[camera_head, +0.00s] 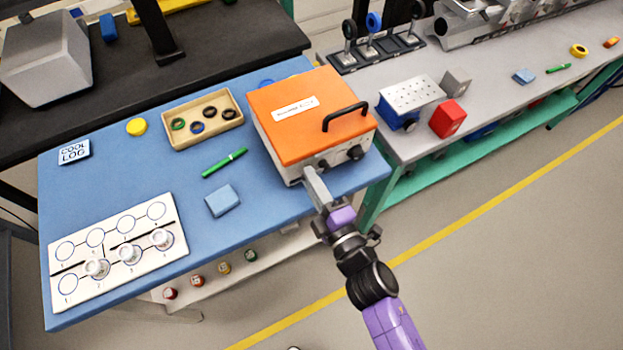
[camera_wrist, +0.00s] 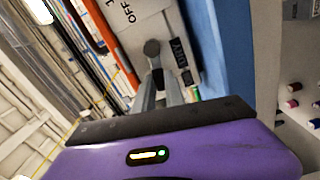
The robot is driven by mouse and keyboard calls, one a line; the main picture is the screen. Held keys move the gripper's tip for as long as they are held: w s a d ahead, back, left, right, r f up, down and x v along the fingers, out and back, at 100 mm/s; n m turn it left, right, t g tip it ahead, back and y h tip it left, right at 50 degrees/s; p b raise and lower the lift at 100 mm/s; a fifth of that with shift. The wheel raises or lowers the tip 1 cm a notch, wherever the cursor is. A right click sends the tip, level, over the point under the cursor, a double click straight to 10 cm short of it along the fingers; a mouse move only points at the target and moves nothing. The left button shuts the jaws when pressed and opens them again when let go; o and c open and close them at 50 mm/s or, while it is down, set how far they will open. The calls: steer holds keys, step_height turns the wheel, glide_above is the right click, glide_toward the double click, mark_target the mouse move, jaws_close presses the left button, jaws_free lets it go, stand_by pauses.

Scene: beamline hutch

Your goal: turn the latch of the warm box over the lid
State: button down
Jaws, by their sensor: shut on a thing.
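The warm box (camera_head: 278,160) stands at the right end of the blue bench top. Its orange lid (camera_head: 290,130) lies closed, with a black handle (camera_head: 345,113) and a white label on top. My gripper (camera_head: 311,176) is at the box's front face, near the lower left. In the wrist view my gripper (camera_wrist: 160,80) has its two grey fingers close together at a dark, round-ended latch (camera_wrist: 152,48) on the pale front panel. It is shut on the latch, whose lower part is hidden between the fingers. A dark label reading DRY is beside it.
A tan tray (camera_head: 171,141) of rings, a green pen (camera_head: 225,162) and a light blue block (camera_head: 222,201) lie left of the box. A white board (camera_head: 110,265) with several cups is at front left. The floor in front is clear.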

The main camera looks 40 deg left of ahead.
mark_target(323, 152)
steer(key=shift+r, duration=0.1)
steer(key=m, duration=0.1)
steer(key=r+m, duration=0.1)
steer(key=m, duration=0.1)
steer(key=shift+w+r+m, duration=0.1)
steer(key=shift+w+m, duration=0.1)
steer(key=shift+m, duration=0.1)
steer(key=m, duration=0.1)
steer(key=r+m, duration=0.1)
steer(key=m, duration=0.1)
steer(key=w+m, duration=0.1)
steer(key=shift+d+r+m+b, duration=0.2)
steer(key=shift+d+m+b, duration=0.1)
steer(key=shift+b, duration=0.1)
steer(key=m, duration=0.1)
steer(key=w+m, duration=0.1)
steer(key=shift+d+r+m, duration=0.15)
steer(key=shift+r+m, duration=0.1)
steer(key=shift+m, duration=0.05)
steer(key=shift+w+d+r+m+b, duration=0.15)
steer(key=shift+w+m+b, duration=0.25)
steer(key=shift+m, duration=0.75)
steer(key=shift+w+d+r+m+b, duration=0.1)
steer(key=shift+w+d+m+b, duration=0.2)
steer(key=shift+m, duration=0.85)
steer(key=shift+w, duration=0.15)
steer(key=c, duration=1.4)
jaws_free()
